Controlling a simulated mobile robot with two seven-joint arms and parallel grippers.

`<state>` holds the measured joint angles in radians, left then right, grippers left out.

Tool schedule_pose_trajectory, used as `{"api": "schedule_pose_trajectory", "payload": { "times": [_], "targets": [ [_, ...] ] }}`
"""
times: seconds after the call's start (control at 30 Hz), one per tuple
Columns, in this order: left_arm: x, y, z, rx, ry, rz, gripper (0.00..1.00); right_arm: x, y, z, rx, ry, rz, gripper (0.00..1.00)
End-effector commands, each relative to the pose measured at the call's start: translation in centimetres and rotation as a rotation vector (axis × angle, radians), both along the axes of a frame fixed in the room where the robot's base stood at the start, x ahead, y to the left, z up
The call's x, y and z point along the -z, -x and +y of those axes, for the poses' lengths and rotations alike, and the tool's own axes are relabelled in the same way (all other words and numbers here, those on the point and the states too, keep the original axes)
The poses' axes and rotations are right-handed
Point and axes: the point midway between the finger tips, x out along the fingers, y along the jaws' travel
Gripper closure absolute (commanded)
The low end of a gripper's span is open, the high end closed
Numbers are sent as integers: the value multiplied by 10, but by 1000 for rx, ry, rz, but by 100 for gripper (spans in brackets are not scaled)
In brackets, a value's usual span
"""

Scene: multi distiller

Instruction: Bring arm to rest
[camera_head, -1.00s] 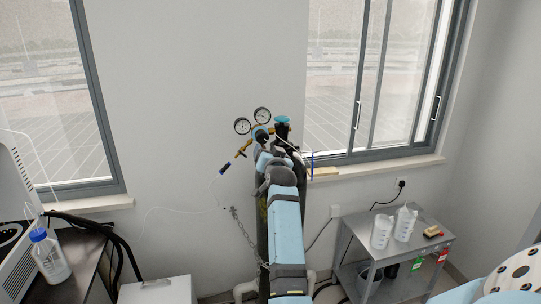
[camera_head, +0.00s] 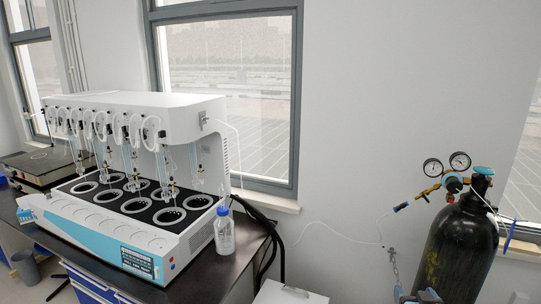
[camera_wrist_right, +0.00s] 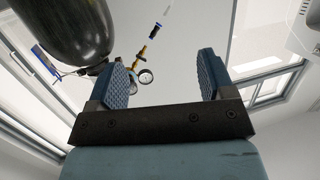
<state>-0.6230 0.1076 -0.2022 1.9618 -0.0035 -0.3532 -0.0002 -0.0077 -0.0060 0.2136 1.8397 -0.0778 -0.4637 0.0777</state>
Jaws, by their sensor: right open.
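My right gripper (camera_wrist_right: 163,80) shows in the right wrist view. Its two blue ribbed fingers stand wide apart with nothing between them, close to the camera. The wrist view looks up past the fingers at the dark gas cylinder (camera_wrist_right: 65,30), a pressure gauge (camera_wrist_right: 145,76) and the ceiling, seen tilted.
A black gas cylinder (camera_head: 460,250) with gauges (camera_head: 446,163) stands at the right. A white box (camera_head: 290,293) sits between them.

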Motion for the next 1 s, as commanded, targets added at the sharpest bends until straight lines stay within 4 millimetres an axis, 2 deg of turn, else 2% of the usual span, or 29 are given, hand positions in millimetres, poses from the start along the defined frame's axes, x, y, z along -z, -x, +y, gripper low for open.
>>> {"api": "schedule_pose_trajectory", "payload": {
  "times": [0.03,0.17,0.2,0.33,0.4,0.5,0.6,0.7,1.0],
  "targets": [
    [0,0,0,0,0,1,57,30,25,22,-52,18,52,25],
    [0,1,0,-1,1,1,57,89,85,76,-180,37,155,25],
    [0,1,0,0,0,1,57,106,106,93,-219,36,187,25],
    [0,1,0,0,0,1,57,148,174,142,-333,25,278,25],
    [0,1,0,0,0,1,57,163,208,163,-381,11,317,25],
    [0,1,0,0,0,1,57,177,245,186,-434,-8,359,25],
    [0,1,0,0,0,1,57,183,267,200,-465,-21,383,25],
    [0,0,0,0,0,0,57,186,277,205,-477,-26,392,25],
    [-1,-2,0,-1,0,-3,57,186,277,206,-478,-27,393,25]
  ]
}}
